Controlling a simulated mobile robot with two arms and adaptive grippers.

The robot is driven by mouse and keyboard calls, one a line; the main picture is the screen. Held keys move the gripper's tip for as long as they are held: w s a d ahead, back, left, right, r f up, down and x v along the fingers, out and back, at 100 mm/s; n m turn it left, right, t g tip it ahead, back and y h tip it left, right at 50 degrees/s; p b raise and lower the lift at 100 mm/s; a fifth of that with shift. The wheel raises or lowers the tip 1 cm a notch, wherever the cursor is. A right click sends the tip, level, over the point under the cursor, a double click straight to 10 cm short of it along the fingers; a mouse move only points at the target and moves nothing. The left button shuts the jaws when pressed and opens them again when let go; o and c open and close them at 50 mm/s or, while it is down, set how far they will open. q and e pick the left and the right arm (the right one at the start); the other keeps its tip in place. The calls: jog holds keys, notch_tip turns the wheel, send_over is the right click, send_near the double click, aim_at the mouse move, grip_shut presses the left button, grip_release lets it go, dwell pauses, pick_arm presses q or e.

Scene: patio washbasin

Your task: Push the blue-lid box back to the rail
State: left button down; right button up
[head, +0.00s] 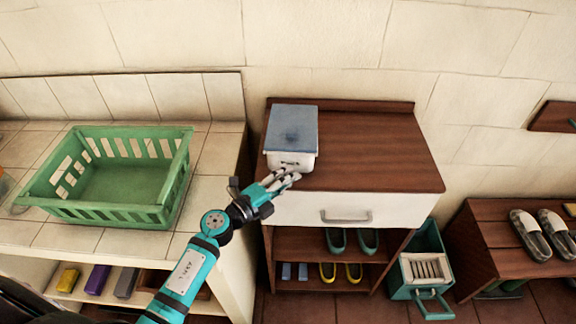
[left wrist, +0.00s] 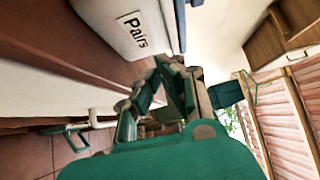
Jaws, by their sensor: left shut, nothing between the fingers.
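The blue-lid box (head: 291,138) is white with a flat blue lid. It stands at the left end of the brown cabinet top (head: 375,150). Its back edge looks close to the raised rail (head: 365,106) along the cabinet's back; the exact gap is hard to tell. My left gripper (head: 290,177) is shut and empty at the box's front face, low down. In the left wrist view the box (left wrist: 125,25) shows a "Pairs" label, with the fingers (left wrist: 172,75) right beside it; contact is unclear. My right gripper is not in view.
A green basket (head: 110,205) stands on the tiled counter to the left. A white drawer with a handle (head: 346,216) is under the cabinet top, with shoes on shelves below. The cabinet top right of the box is clear. A shoe bench (head: 490,235) stands at right.

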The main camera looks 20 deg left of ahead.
aim_at(288, 143)
pick_arm(q)
jog(key=shift+w+a, duration=0.25)
jog(key=shift+w, duration=0.25)
jog(key=shift+w+a, duration=0.2)
jog(key=shift+w, duration=0.3)
jog(key=shift+w+a, duration=0.1)
jog(key=shift+w, duration=0.25)
jog(key=w+a+b, duration=0.1)
jog(key=w, duration=0.2)
jog(key=w+a+b, duration=0.1)
jog(key=w, duration=0.5)
jog(key=shift+w+a+f+b, duration=0.15)
jog(key=shift+a+b, duration=0.25)
jog(key=shift+w+a, duration=0.1)
jog(key=shift+w, duration=0.15)
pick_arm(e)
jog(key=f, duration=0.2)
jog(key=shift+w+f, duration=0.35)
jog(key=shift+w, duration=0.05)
pick_arm(q)
jog(key=shift+s, duration=0.1)
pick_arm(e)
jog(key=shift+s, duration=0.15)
